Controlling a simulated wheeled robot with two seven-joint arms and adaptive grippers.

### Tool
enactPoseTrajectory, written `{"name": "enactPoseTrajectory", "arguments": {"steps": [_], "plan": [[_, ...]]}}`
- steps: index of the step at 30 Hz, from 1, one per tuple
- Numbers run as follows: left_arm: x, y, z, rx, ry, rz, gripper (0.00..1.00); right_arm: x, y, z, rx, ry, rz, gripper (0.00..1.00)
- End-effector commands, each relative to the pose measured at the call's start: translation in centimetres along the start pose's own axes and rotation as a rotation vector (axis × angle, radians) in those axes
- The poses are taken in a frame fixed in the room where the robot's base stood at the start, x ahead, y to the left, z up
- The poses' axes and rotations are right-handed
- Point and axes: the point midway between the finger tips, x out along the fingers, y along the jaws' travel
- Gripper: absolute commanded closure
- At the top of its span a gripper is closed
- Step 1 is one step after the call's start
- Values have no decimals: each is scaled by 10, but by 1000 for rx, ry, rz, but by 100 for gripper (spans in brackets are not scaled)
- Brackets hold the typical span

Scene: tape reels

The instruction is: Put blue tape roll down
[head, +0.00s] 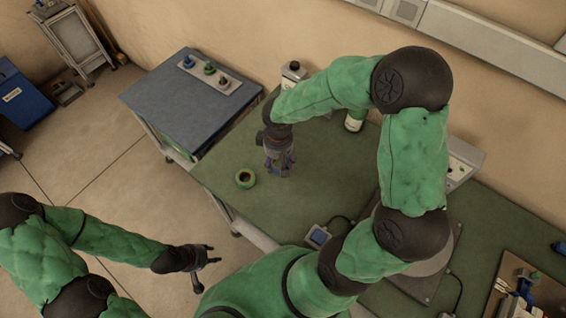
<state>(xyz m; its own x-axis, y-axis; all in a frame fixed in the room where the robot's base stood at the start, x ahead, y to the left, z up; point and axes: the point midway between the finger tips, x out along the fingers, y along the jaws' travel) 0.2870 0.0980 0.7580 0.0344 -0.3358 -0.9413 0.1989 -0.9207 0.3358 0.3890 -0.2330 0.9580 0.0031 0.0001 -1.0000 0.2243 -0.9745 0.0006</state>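My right gripper (279,170) points down over the green table top, at the end of the arm that arches across the table. A small blue thing with a tan part, seemingly the blue tape roll (285,161), shows between its fingers, mostly hidden by them. It is low, at or close to the table surface; I cannot tell whether it touches. My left gripper (208,267) is open and empty, in front of the table's left edge and over the floor side.
A blue-grey side table (190,105) bears a white strip (221,84) with several small coloured reels. A bottle (354,122) and a white device (292,72) stand at the table's back. A small box with a screen (318,236) sits near the front. A wooden tray (540,292) holds tools at far right.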

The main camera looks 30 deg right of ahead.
Motion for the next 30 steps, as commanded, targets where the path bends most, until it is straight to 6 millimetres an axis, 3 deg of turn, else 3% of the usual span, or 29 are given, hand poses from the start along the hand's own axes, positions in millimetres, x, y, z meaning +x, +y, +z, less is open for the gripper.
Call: {"name": "enactPoseTrajectory", "arguments": {"steps": [1,4,16,22,30], "plan": [[4,-1,0,0,0,0,60,14,6,-2,1,-6,-2,68],[7,-2,0,0,0,0,60,29,17,-8,0,-6,-2,68],[12,-4,0,0,0,0,60,54,36,-20,-1,-3,-1,68],[20,-7,-1,0,0,0,60,82,36,-20,-2,-4,-1,68],[20,-7,-1,0,0,0,60,84,36,-20,-2,-2,-1,68]]}}
